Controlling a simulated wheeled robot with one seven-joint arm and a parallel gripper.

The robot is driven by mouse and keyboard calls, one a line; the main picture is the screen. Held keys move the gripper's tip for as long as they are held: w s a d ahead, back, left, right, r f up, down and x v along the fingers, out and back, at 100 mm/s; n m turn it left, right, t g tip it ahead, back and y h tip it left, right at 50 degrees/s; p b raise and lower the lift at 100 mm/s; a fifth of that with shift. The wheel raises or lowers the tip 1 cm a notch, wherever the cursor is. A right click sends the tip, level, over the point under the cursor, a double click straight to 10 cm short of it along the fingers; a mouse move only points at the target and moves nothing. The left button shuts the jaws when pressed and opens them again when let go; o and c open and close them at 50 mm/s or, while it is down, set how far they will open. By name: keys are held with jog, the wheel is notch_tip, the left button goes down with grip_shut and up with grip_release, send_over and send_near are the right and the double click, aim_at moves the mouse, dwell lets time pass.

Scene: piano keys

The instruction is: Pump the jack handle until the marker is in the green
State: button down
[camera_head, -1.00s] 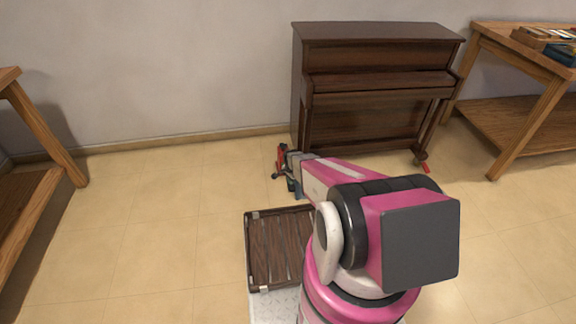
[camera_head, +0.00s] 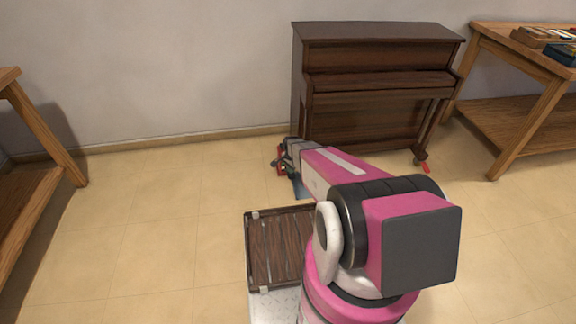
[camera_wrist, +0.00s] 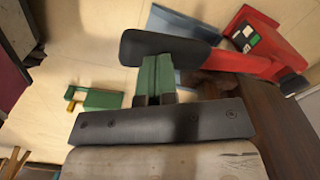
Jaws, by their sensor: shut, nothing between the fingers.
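The jack handle shows in the wrist view as a red lever (camera_wrist: 245,62) with a black grip (camera_wrist: 165,47). The red jack body (camera_wrist: 252,32) is at the upper right, with a small white and green gauge (camera_wrist: 245,38). I cannot make out where the marker stands. My gripper (camera_wrist: 157,62) is shut and empty, its green fingers right at the black grip, which hides their tips. Whether they touch it I cannot tell. In the head view my gripper (camera_head: 287,157) is beside the piano's left front leg, and my arm hides most of the jack.
The dark piano (camera_head: 378,80) stands against the wall. Wooden tables stand left (camera_head: 40,130) and right (camera_head: 520,130). The left floor is clear.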

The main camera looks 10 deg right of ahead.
notch_tip(320, 180, down, 10)
notch_tip(320, 180, up, 9)
jog(key=shift+s+r, duration=0.1)
jog(key=shift+r, duration=0.45)
dwell(0.4)
notch_tip(320, 180, down, 10)
jog(key=r, duration=0.1)
notch_tip(320, 180, up, 9)
jog(key=shift+f, duration=0.1)
dwell(0.9)
